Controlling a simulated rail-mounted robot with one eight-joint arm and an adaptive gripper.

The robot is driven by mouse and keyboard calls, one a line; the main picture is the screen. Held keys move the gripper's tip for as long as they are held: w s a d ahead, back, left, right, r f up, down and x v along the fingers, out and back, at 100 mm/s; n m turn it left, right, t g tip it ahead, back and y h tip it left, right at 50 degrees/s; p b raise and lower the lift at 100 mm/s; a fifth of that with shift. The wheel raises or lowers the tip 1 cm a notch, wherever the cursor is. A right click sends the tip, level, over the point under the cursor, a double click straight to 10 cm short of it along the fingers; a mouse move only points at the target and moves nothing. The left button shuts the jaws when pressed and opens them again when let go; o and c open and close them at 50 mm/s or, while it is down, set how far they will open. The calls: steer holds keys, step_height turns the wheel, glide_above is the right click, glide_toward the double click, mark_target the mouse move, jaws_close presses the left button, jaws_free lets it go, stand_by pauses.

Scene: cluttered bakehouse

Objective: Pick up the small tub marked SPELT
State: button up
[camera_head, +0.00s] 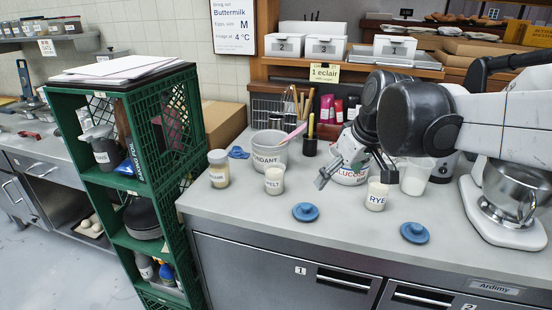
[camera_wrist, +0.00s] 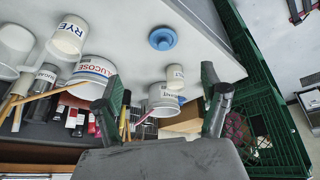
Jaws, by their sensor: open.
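The small white tub marked SPELT (camera_head: 274,181) stands upright on the grey counter, in front of a larger tub (camera_head: 270,150); its first letter is hard to read. In the wrist view the SPELT tub (camera_wrist: 175,74) shows in the gap between my fingers, some way beyond them. My gripper (camera_head: 354,178) is open and empty, above the counter to the right of the SPELT tub and apart from it. Its two fingers (camera_wrist: 162,76) are spread in the wrist view. The gripper partly hides a tub marked GLUCOSE (camera_head: 350,177).
A tub marked RYE (camera_head: 376,196) stands beneath my gripper's right side. A jar (camera_head: 218,170) stands left of the SPELT tub. Blue lids (camera_head: 306,212) (camera_head: 415,233) lie in front. A green crate rack (camera_head: 140,188) borders the counter's left; a mixer (camera_head: 508,205) is right.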

steer(key=w+a+n+g+y+p, duration=0.1)
steer(key=w+a+n+g+p, duration=0.25)
steer(key=w, duration=0.85)
steer(key=n+y+p, duration=0.1)
steer(key=n+p, duration=0.2)
steer(key=n, duration=0.1)
glide_toward(271, 176)
steer(key=w+d, duration=0.1)
steer(key=w, duration=0.3)
steer(key=x, duration=0.7)
steer(key=shift+s+f, duration=0.1)
steer(key=shift+f, duration=0.35)
steer(key=shift+s+p+x, duration=0.15)
steer(key=shift+p+x, duration=0.05)
steer(key=shift+x, duration=1.15)
steer(key=shift+s+p+x, duration=0.15)
steer(key=shift+p+x, duration=0.05)
steer(key=shift+x, duration=1.1)
steer(key=shift+w+a, duration=0.1)
steer(key=shift+a, duration=0.05)
steer(key=c, duration=1.5)
steer(key=shift+r, duration=0.1)
steer(key=shift+c, duration=0.2)
